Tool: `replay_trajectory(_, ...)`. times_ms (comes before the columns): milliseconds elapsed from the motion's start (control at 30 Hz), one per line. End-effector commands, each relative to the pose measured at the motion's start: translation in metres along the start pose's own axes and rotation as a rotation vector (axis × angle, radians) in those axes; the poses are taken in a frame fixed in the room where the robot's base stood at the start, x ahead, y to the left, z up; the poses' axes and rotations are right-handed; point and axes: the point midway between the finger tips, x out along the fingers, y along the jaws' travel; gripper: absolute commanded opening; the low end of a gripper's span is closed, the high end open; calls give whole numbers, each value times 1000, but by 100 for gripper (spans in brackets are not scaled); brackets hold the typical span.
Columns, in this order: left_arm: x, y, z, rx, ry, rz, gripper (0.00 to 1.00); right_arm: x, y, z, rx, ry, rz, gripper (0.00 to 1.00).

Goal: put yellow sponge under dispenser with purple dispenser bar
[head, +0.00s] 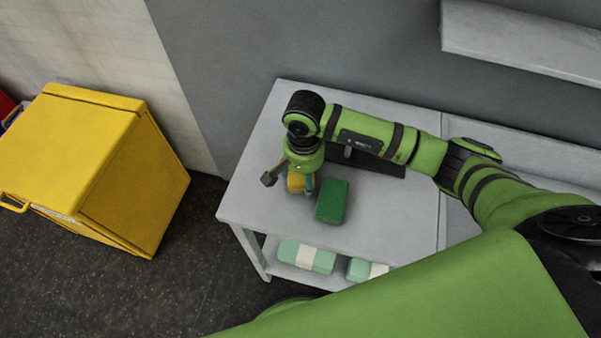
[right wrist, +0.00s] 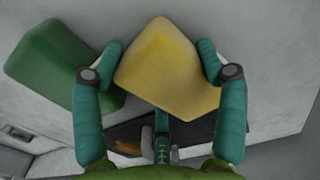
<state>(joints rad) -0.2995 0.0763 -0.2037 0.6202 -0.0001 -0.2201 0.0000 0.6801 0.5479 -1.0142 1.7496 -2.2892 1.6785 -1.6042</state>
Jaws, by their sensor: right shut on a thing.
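My right gripper (head: 300,186) is shut on the yellow sponge (head: 295,182), above the left part of the grey table (head: 250,200). In the right wrist view the yellow sponge (right wrist: 172,68) sits between the two teal fingers of this gripper (right wrist: 162,65), tilted with a corner toward the camera. My right arm hides part of the table behind it. A dark flat piece (head: 385,167) shows partly behind the arm and also in the right wrist view (right wrist: 190,135); I cannot tell whether it belongs to a dispenser. No purple bar shows. My left gripper is out of view.
A green sponge (head: 332,201) lies on the table just right of the gripper. Light green and white packs (head: 307,256) lie on the lower shelf. A yellow bin (head: 95,165) stands on the floor at left. A wall shelf (head: 520,42) hangs at upper right.

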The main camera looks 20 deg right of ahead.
Motion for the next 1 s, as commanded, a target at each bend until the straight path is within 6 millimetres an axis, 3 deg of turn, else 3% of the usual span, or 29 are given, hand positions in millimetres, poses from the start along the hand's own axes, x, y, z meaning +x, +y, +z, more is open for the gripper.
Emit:
replay_trajectory(233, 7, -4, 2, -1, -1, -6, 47, -11, -1, -2, 0, 4, -3, 47)
replay_trajectory(433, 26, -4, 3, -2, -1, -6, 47, -41, 1, -2, -2, 8, -4, 47)
replay_trajectory(800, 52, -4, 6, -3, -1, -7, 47, -82, 72, 26, -1, 8, -1, 47)
replay_trajectory(1000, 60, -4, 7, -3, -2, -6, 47, -102, 99, 37, 1, 5, -2, 47)
